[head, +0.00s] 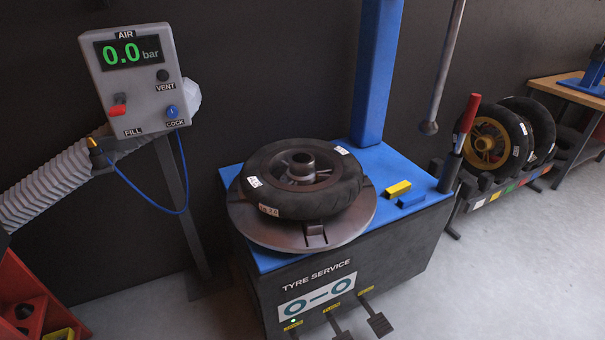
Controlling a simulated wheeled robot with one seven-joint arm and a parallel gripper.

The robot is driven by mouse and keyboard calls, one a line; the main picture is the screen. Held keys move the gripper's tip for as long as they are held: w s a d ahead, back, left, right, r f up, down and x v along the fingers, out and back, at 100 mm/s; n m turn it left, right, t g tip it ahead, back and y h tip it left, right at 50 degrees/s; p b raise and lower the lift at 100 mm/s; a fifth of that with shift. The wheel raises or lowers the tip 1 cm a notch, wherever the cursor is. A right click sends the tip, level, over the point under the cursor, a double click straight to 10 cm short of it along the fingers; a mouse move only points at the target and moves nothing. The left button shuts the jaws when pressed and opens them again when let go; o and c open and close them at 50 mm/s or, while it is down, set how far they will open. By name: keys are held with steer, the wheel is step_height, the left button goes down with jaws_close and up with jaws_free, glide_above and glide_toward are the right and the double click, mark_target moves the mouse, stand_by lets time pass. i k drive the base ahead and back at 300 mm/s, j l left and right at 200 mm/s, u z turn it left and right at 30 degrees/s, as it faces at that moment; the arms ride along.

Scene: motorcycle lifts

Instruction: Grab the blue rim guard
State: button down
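The blue rim guard (411,200) is a small blue block lying on the blue top of the tyre machine (376,165), near its right front edge. A similar yellow block (398,188) lies just behind it, to its upper left. Both are to the right of the turntable. My gripper is not in view.
A black tyre on a wheel (345,190) lies flat on the round turntable (262,232). A red-handled tool (467,115) stands upright at the machine's right corner, with a hanging rod (446,60) nearby. An air panel (135,80) stands left; a tyre rack (500,188) stands right.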

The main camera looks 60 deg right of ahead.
mark_target(410, 199)
steer(key=z, duration=1.75)
steer(key=i+l, duration=0.45)
steer(key=i+l+u, duration=0.4)
steer(key=l, duration=0.25)
steer(key=i+u, duration=0.1)
steer(key=u, duration=1.05)
